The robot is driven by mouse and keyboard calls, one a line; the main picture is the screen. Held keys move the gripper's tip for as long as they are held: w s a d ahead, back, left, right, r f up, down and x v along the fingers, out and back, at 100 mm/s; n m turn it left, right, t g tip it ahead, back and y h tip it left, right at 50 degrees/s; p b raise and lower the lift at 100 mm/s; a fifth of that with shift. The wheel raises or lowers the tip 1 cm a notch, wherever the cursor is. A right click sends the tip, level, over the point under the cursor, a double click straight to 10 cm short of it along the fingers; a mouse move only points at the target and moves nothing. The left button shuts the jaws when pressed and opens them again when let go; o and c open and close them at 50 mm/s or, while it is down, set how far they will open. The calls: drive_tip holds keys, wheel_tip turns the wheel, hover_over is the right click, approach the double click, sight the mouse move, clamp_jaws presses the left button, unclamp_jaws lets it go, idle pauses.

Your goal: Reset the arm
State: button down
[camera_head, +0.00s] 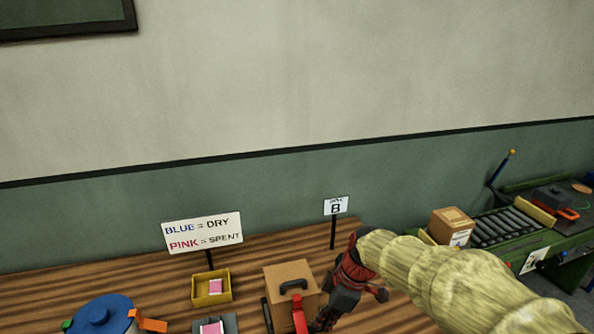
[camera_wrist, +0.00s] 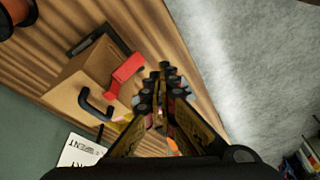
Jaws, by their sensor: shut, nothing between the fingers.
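My arm reaches in from the lower right in the head view, wrapped in a pale yellow cover. My gripper (camera_head: 328,316) points down over the wooden table at the front, just right of a tan box (camera_head: 288,272) with a dark handle. In the wrist view my gripper (camera_wrist: 162,115) is shut, its fingers together with nothing between them. The tan box (camera_wrist: 78,85) lies to its left there, with a red part (camera_wrist: 125,72) beside the fingers. Whether the gripper touches the box I cannot tell.
A sign (camera_head: 202,232) reads blue is dry, pink is spent. A yellow tray (camera_head: 211,298) holds a pink piece. A blue-lidded pot (camera_head: 103,314) stands at the left. A post sign B (camera_head: 336,206) stands behind. A green roller conveyor (camera_head: 510,226) with a carton (camera_head: 451,224) is at the right.

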drive_tip(key=s+d+r+m+t+h, duration=0.1)
drive_tip(key=s+d+r+m+t, duration=0.1)
drive_tip(key=s+d+r+m, duration=0.4)
drive_tip(key=s+d+r+m+t+h, duration=0.2)
drive_tip(key=s+d+r+m, duration=0.4)
drive_tip(key=s+m, duration=0.3)
drive_tip(key=shift+s+d+r+m+t, duration=0.15)
drive_tip(key=shift+s+r+m+t, duration=0.3)
drive_tip(key=shift+s, duration=1.2)
drive_tip(key=shift+r, duration=0.15)
